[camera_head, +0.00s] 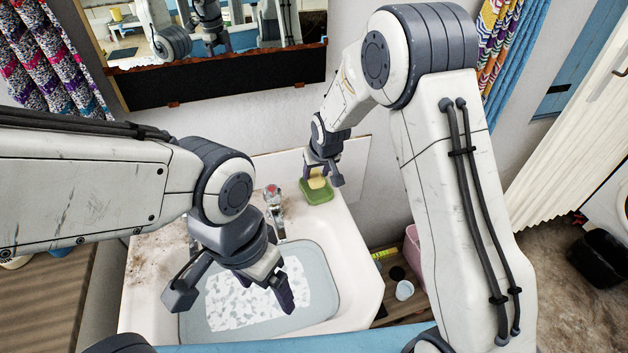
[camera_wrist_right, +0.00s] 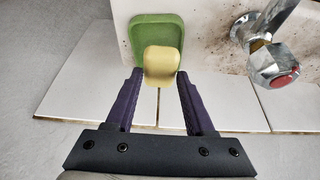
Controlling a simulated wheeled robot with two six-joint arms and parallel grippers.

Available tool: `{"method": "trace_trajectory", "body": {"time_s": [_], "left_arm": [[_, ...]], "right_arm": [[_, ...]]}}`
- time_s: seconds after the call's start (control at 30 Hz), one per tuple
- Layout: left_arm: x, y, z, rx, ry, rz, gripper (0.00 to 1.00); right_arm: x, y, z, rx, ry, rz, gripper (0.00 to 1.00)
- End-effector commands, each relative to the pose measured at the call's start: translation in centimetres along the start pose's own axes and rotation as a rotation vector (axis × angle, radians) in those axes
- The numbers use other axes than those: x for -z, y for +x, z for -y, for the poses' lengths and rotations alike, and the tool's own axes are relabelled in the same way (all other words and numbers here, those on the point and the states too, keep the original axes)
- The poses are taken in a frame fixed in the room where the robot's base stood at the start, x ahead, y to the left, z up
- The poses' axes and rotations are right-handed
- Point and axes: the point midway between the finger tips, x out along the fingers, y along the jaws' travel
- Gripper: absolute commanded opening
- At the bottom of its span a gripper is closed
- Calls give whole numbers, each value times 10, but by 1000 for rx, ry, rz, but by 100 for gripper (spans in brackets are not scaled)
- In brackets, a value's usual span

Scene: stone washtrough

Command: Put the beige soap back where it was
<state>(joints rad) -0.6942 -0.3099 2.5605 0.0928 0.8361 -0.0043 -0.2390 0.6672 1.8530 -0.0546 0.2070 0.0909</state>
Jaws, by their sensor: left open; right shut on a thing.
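The beige soap (camera_head: 317,182) is a small pale-yellow block at the sink's back right corner. It also shows in the right wrist view (camera_wrist_right: 161,65), between the purple fingertips of my right gripper (camera_wrist_right: 160,78), which is shut on it. The green soap dish (camera_head: 316,196) is right at the soap; in the right wrist view the dish (camera_wrist_right: 142,30) is partly hidden behind it. I cannot tell whether the soap touches the dish. My right gripper (camera_head: 323,177) points down there. My left gripper (camera_head: 234,297) is open and empty over the basin.
The tap (camera_head: 274,206) stands at the back of the sink, left of the dish; its red-marked knob (camera_wrist_right: 275,68) shows in the right wrist view. The basin (camera_head: 328,272) holds a patterned cloth (camera_head: 240,308). A mirror (camera_head: 215,40) hangs on the wall behind.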

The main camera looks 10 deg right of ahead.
Motion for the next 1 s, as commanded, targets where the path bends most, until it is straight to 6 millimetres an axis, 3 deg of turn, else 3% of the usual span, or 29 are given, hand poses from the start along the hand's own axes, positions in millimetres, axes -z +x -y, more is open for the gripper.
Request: {"method": "trace_trajectory", "body": {"time_s": [0.33,0.77,0.8,0.83,0.87,1.0], "left_arm": [[0,-4,-1,0,-2,0,85],[0,1,0,0,-1,0,85],[0,-1,-1,0,-1,0,85],[0,-1,-1,0,-1,0,85],[0,-1,-1,0,-1,0,85],[0,-1,-1,0,-1,0,85]], "right_arm": [[-14,37,2,-1,0,1,0],[-17,44,2,-1,0,-1,0],[-17,42,2,-1,0,-1,69],[-17,42,2,-1,0,0,81],[-17,42,2,-1,0,0,84],[-17,42,2,-1,0,1,84]]}}
